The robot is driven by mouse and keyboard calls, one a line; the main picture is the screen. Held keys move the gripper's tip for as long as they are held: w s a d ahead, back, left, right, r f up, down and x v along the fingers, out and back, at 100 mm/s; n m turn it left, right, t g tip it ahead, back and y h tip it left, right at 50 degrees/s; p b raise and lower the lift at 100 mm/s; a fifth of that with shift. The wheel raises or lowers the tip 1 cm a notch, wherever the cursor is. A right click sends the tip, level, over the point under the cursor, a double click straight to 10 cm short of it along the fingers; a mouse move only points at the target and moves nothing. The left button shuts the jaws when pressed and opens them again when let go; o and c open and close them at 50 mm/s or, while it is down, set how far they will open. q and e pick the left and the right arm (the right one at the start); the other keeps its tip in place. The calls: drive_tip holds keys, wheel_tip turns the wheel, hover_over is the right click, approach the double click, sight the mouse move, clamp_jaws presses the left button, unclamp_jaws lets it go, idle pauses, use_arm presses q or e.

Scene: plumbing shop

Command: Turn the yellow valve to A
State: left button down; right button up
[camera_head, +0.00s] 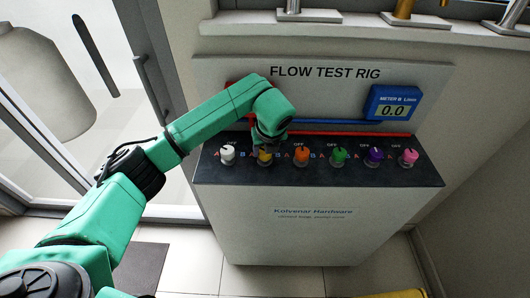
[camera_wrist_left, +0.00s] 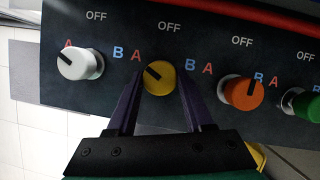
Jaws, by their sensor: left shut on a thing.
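The yellow valve (camera_wrist_left: 160,80) is a round knob on the dark sloping panel. Its dark pointer mark slants up and left, towards the blue-red lettering's A (camera_wrist_left: 135,55) on its left. OFF stands above it and B to its right. My left gripper (camera_wrist_left: 161,76) has one finger on each side of the knob and is shut on it. In the head view the gripper (camera_head: 266,146) reaches down onto the panel and partly covers the yellow valve (camera_head: 264,158). My right gripper is not in view.
A white valve (camera_head: 228,153) stands left of the yellow one, an orange valve (camera_head: 302,154) right of it, then green (camera_head: 339,156), purple (camera_head: 374,155) and pink (camera_head: 409,157) ones. The blue meter (camera_head: 391,103) reads 0.0. Red and blue pipes run behind the panel.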

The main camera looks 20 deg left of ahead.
use_arm(q)
drive_tip(key=shift+w+r, duration=0.1)
idle(0.3)
drive_tip(key=shift+c, duration=1.4)
unclamp_jaws()
drive_tip(key=b+v, duration=0.1)
drive_tip(key=v, duration=1.3)
drive_tip(key=shift+r+b, duration=0.2)
drive_tip(key=shift+b, duration=0.15)
drive_tip(key=shift+d, duration=0.1)
